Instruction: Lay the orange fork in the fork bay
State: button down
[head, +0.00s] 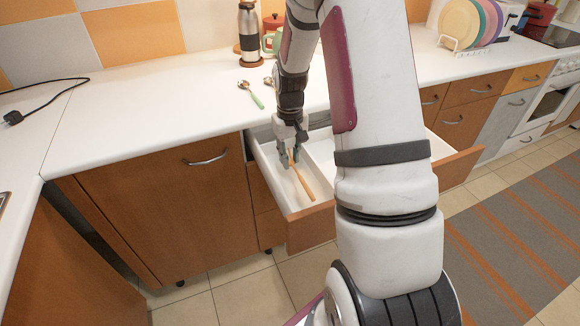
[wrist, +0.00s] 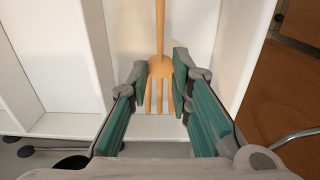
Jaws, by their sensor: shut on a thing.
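The orange fork (head: 304,185) is inside the left bay of the open white drawer (head: 323,156), its handle toward the drawer front. In the wrist view the fork (wrist: 160,68) runs along the bay between two white walls, tines toward me. My gripper (head: 291,157) is down in this bay, shut on the fork around its head; its green-padded fingers (wrist: 161,82) stand on either side. I cannot tell whether the fork touches the bay floor. In the head view my arm hides part of the drawer's right side.
A spoon with a green handle (head: 251,94) lies on the white counter (head: 170,110), with another spoon partly hidden beside it. A plate rack (head: 466,28) is at the right. The bay's white divider (wrist: 103,45) stands close to my fingers.

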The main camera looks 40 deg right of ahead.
jog(key=shift+f, duration=1.75)
jog(key=shift+f+b, duration=0.2)
jog(key=shift+b, duration=0.1)
jog(key=c, duration=1.4)
grip_release()
jog(key=shift+c, duration=0.2)
jog(key=shift+r, duration=0.15)
